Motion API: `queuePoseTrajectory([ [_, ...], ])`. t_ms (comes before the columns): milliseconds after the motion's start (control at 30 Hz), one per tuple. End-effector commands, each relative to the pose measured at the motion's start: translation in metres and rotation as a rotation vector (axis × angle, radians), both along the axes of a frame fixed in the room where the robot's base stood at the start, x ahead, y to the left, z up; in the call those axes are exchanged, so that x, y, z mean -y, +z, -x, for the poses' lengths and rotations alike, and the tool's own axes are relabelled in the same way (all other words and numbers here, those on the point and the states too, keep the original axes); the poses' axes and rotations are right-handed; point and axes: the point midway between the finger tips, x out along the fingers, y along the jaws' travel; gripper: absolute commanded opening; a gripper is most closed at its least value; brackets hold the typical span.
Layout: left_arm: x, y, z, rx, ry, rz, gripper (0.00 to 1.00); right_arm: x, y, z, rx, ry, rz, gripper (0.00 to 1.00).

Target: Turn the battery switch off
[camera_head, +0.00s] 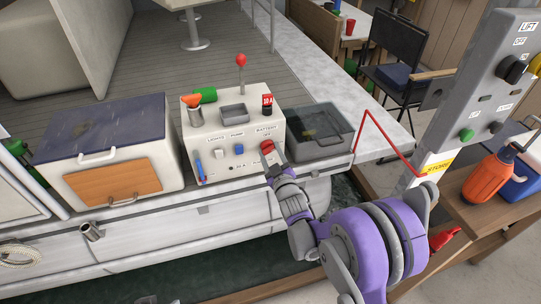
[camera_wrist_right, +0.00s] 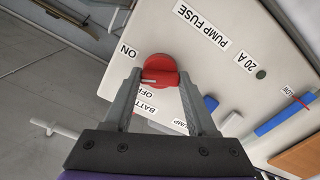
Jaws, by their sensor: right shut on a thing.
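The battery switch is a round red knob (camera_head: 267,146) on the front of the white console (camera_head: 212,168), under the BATTERY label. In the right wrist view the knob (camera_wrist_right: 158,72) sits between my right gripper's fingertips, which are shut on its sides. Its white mark points to the left of that view, between the ON and OFF labels; the fingers partly cover the lettering. My right gripper (camera_head: 270,160) reaches the knob from the lower right in the head view and partly hides it. My left gripper is not in view.
The lights switch (camera_head: 219,154) and the blue pump switch (camera_head: 239,149) are left of the knob. A red-topped lever (camera_head: 240,62) stands on top. A grey bin (camera_head: 318,128) is right of the console, a white chest (camera_head: 110,150) left. A lift control post (camera_head: 487,85) stands right.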

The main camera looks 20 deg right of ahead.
Motion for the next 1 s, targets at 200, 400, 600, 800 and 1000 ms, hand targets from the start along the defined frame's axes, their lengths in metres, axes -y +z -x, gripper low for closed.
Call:
queuePoseTrajectory([
  [200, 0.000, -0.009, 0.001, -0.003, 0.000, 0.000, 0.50, 0.000, -0.002, 0.001, 0.006, 0.000, 0.205, 0.02],
  [400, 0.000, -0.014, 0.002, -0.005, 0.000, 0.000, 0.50, 0.000, -0.002, 0.001, 0.011, 0.000, 0.395, 0.02],
  [600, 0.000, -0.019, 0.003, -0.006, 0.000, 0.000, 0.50, 0.000, -0.001, 0.001, 0.018, 0.000, 0.586, 0.02],
  [800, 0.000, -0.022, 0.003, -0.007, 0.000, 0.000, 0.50, 0.000, -0.001, 0.001, 0.024, 0.000, 0.768, 0.02],
  [1000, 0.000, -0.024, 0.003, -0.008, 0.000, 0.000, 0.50, 0.000, -0.001, 0.001, 0.029, -0.001, 0.921, 0.02],
])
